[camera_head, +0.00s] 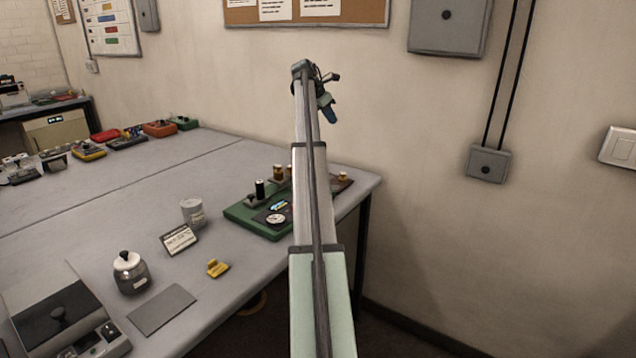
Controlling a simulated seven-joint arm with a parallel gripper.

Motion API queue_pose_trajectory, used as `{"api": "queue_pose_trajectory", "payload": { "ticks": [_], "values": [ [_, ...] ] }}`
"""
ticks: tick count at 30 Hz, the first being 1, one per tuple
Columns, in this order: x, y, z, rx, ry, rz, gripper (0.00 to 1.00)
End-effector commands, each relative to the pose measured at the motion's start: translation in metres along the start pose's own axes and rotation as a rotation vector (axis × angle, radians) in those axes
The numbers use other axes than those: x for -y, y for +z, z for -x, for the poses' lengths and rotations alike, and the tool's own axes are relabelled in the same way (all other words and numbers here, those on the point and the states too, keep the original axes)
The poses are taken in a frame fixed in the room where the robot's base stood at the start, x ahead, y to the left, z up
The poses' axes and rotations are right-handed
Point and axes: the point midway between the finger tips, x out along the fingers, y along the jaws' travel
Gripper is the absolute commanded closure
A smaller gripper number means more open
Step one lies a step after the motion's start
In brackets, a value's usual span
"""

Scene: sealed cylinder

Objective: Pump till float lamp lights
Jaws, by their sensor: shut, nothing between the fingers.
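A green base (239,214) stands near the right end of the grey table. It carries a black upright knob or cylinder (260,189), brass-coloured parts (277,173) and a dark plate with a round white dial (275,218). I cannot make out which part is the pump or the float lamp, or whether any lamp is lit. My arm crosses in front and hides the base's right side. My gripper (329,112), small at the arm's far end, is raised well above and beyond the base, near the wall. It is shut and empty, touching nothing I can see.
A boxy device (60,315) is at lower left. The table's middle is clear.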

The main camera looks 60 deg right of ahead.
Motion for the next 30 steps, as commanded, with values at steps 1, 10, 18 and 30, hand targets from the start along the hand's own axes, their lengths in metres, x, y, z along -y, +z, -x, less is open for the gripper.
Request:
{"api": "queue_pose_trajectory", "payload": {
  "ticks": [1, 10, 18, 30],
  "values": [
    [0.014, 0.008, -0.015, -0.004, -0.016, -0.014, 1.00],
    [0.078, 0.027, -0.084, -0.081, -0.044, -0.077, 1.00],
    [0.108, -0.005, -0.131, -0.322, 0.087, -0.142, 1.00],
    [0.081, -0.082, -0.102, -0.724, 0.384, -0.240, 1.00]
  ]
}}
